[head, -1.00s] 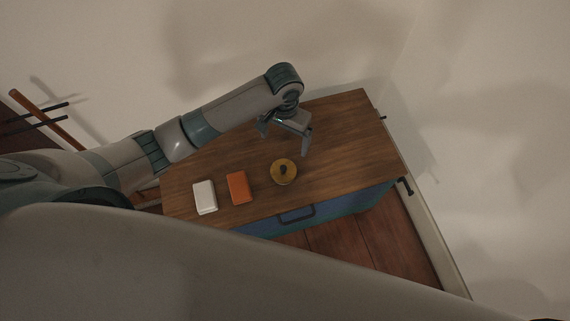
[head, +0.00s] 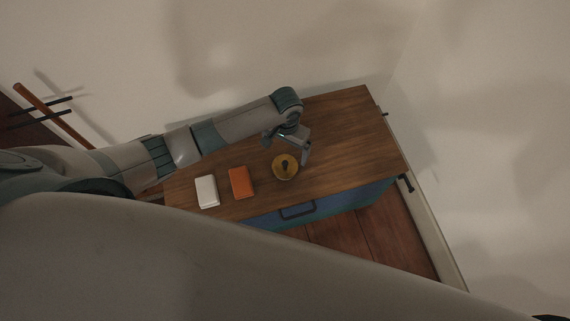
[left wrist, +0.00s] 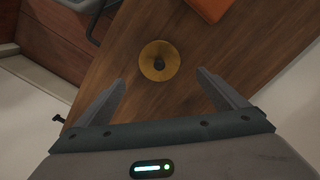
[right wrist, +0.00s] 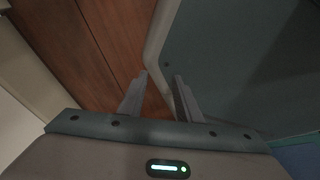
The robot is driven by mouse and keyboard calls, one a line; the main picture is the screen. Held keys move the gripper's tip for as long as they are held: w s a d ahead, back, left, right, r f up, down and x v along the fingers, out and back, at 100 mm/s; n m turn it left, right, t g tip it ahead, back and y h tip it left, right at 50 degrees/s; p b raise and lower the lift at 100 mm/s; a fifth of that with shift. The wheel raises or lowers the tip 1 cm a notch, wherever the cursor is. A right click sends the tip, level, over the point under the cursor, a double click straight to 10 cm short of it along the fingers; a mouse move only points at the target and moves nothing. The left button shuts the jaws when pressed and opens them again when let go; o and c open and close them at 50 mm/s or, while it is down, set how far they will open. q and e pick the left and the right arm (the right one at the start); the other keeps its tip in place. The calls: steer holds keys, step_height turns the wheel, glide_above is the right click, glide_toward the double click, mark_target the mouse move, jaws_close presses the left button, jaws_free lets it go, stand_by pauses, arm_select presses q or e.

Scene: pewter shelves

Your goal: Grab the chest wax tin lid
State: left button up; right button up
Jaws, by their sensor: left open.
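The chest wax tin lid is a round, brass-yellow disc (head: 285,173) with a dark knob at its middle. It lies on the wooden chest top (head: 345,130), and it also shows in the left wrist view (left wrist: 160,69). My left gripper (head: 288,148) is open and empty, just behind the lid in the head view. In the left wrist view the lid is beyond the fingertips (left wrist: 163,80), roughly centred between them and not touched. My right gripper (right wrist: 159,75) shows only in its own wrist view. Its fingers are apart with nothing between them.
An orange box (head: 241,182) and a white box (head: 207,191) lie left of the lid on the chest top. The chest's blue front has a dark handle (head: 298,212). The right part of the top is clear. A wall stands behind. My right gripper is near a grey-blue panel (right wrist: 240,70).

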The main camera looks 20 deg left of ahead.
mark_target(286, 161)
arm_select(q)
step_height(286, 161, down, 2)
steer(key=shift+f, duration=0.6)
arm_select(e)
steer(key=shift+s+d, duration=0.3)
steer(key=shift+s, duration=0.25)
steer(key=shift+w, duration=0.15)
